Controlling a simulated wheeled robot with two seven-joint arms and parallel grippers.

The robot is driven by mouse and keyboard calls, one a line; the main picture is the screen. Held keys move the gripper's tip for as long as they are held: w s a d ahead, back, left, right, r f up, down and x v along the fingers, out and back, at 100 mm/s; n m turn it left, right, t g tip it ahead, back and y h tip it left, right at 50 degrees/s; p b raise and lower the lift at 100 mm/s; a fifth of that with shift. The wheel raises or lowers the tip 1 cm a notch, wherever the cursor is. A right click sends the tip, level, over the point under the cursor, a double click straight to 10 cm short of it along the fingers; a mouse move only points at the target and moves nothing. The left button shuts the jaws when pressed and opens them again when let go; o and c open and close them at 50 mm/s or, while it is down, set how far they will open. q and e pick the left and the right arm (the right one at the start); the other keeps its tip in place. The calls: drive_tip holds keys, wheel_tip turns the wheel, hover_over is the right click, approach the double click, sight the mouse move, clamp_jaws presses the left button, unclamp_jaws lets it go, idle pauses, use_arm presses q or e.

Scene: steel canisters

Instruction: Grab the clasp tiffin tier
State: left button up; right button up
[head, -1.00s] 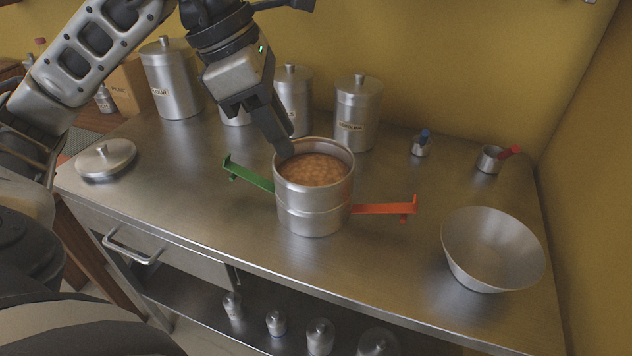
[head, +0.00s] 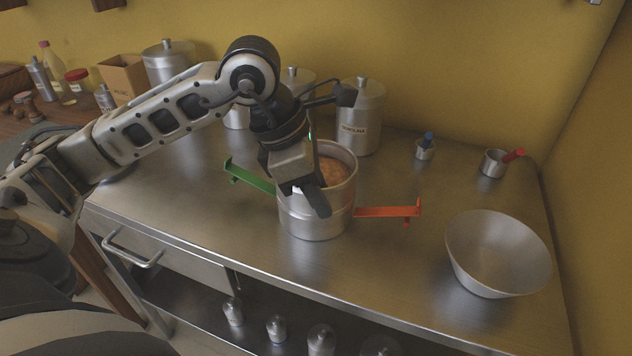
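The steel tiffin (head: 325,222) stands upright on the steel counter with a seam between its stacked tiers. Its upper tier (head: 347,190) is uncovered and holds orange-brown food (head: 333,172). A green clasp arm (head: 250,177) sticks out to its left and an orange-red one (head: 388,211) to its right, both swung away from the wall. My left gripper (head: 312,202) points down over the near left side of the upper tier, overlapping its rim and wall in the picture. Its fingers overlap each other, so their gap and any contact are hidden. My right gripper is out of view.
A wide steel bowl (head: 497,255) stands at the counter's right. Two small cups, one with a blue handle (head: 427,138) and one with a red handle (head: 513,155), stand behind. Tall canisters (head: 358,118) line the wall. The counter in front of the tiffin is clear.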

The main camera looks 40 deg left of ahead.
use_arm(q)
clamp_jaws()
drive_tip(key=shift+r, duration=0.2)
